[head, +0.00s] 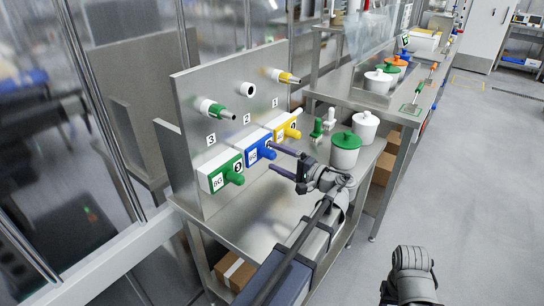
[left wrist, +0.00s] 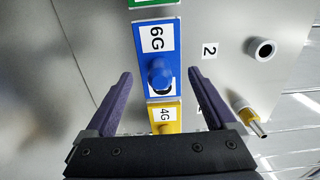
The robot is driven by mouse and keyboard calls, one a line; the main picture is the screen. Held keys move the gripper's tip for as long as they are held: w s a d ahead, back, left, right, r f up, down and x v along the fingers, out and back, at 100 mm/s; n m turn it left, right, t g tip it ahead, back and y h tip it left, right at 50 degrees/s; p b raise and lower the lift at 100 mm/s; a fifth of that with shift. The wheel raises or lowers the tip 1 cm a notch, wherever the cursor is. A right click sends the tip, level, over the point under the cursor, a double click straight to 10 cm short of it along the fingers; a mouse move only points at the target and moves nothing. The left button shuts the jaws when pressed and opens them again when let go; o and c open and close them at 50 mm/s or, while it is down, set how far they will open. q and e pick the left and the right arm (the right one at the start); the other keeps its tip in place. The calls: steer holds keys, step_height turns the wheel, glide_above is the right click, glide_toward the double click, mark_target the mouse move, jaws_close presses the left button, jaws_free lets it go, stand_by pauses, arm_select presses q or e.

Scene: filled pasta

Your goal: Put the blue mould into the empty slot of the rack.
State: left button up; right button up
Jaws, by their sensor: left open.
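The rack is an upright metal panel (head: 186,95) with numbered sockets. Socket 2 (head: 248,90) is an empty ring; it also shows in the left wrist view (left wrist: 264,50). Sockets 3 and 1 hold a green-tipped piece (head: 221,112) and a yellow-tipped piece (head: 288,78). The blue mould (head: 252,144) is a block labelled 6G with a round knob, low in front of the panel; it also shows in the left wrist view (left wrist: 148,14). My left gripper (head: 271,157) is open and empty, facing the knob. In the left wrist view the knob appears between the fingers (left wrist: 162,78).
A green 8G block (head: 208,178) and a yellow 4G block (head: 281,128) flank the blue one closely. A green-lidded white pot (head: 345,155) and another white pot (head: 365,127) stand right on the metal table.

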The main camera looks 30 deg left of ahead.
arm_select(q)
steer(key=shift+s+d, duration=0.15)
steer(key=shift+d, duration=1.9)
steer(key=d, duration=0.7)
steer(key=shift+s+d, duration=0.35)
steer(key=shift+d, duration=0.05)
